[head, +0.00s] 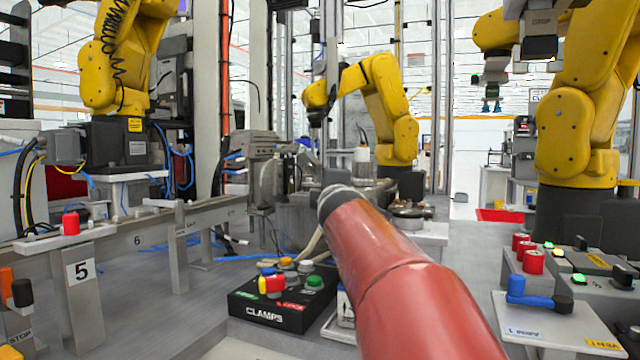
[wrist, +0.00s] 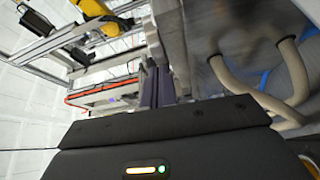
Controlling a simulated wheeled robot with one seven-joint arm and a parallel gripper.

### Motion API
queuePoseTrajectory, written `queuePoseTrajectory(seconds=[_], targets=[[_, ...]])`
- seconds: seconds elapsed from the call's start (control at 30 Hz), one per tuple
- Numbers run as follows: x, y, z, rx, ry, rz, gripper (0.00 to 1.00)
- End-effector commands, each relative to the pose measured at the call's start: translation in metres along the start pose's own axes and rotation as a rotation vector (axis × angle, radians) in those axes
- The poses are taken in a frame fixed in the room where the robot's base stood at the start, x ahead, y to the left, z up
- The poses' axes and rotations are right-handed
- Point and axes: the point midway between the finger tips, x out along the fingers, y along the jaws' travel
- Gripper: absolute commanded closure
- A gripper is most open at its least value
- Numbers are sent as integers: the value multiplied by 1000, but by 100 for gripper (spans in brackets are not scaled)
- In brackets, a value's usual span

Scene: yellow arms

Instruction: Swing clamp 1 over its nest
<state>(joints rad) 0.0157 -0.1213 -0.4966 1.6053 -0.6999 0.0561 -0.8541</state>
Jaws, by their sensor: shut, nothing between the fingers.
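My red arm reaches forward through the middle of the head view, and its far end hides my gripper there. In the wrist view my gripper (wrist: 158,88) shows as two dark fingers side by side, shut with nothing between them. A black box marked CLAMPS (head: 264,315) stands left of my arm, with coloured buttons and a red and yellow lever on top. A blue handle (head: 540,298) lies on a pale plate at the right, whose small label seems to end in 1. I cannot tell which part is clamp 1, and its nest is not identifiable.
Metal fixtures (head: 290,160) stand behind my arm's end. A post marked 5 (head: 80,275) and a rail (head: 140,236) are at the left. Red cylinders (head: 533,261) and lit green buttons are at the right. Pale hoses (wrist: 258,88) hang close to my gripper's right.

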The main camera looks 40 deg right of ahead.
Motion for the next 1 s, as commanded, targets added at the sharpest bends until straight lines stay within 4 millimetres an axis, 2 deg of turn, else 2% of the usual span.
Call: queuePoseTrajectory(seconds=[0.3, 0.77, 0.87, 1.0], targets=[[3, 0, 7, 0, 0, -1, 100], [2, 0, 7, 0, 0, 0, 100], [-6, -2, 7, 2, 0, 1, 100], [-29, -4, 8, 3, -1, 3, 100]])
